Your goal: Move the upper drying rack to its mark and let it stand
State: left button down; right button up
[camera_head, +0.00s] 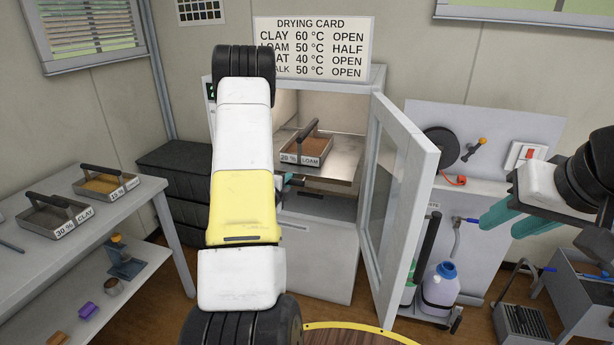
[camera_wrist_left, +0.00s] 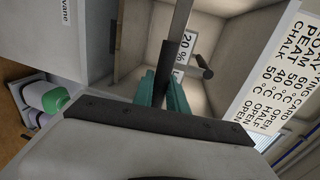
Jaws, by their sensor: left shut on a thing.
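The upper drying rack (camera_head: 341,172) is a flat metal shelf inside the open oven. It bears a soil tray (camera_head: 313,151) labelled 20 % LOAM, with a dark handle. My left gripper (camera_head: 287,181) is at the rack's front left, mostly hidden behind my arm in the head view. In the left wrist view its teal fingers (camera_wrist_left: 165,90) are shut on a dark part at the rack's front edge (camera_wrist_left: 181,22). My right gripper (camera_head: 512,217) is open and empty, in the air right of the oven door. I cannot make out the rack's mark.
The glazed oven door (camera_head: 405,205) stands open to the right of the cavity. A bench (camera_head: 130,222) at left carries two more soil trays. A drying card (camera_head: 313,47) hangs above the oven. A wash bottle (camera_head: 440,288) stands low beyond the door.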

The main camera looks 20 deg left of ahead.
pick_arm(q)
jog(key=c, duration=1.3)
grip_release()
jog(key=s, duration=0.2)
jog(key=s+r, duration=0.1)
jog(key=s, duration=0.4)
jog(key=shift+s+d+r, duration=0.25)
jog(key=shift+s, duration=0.05)
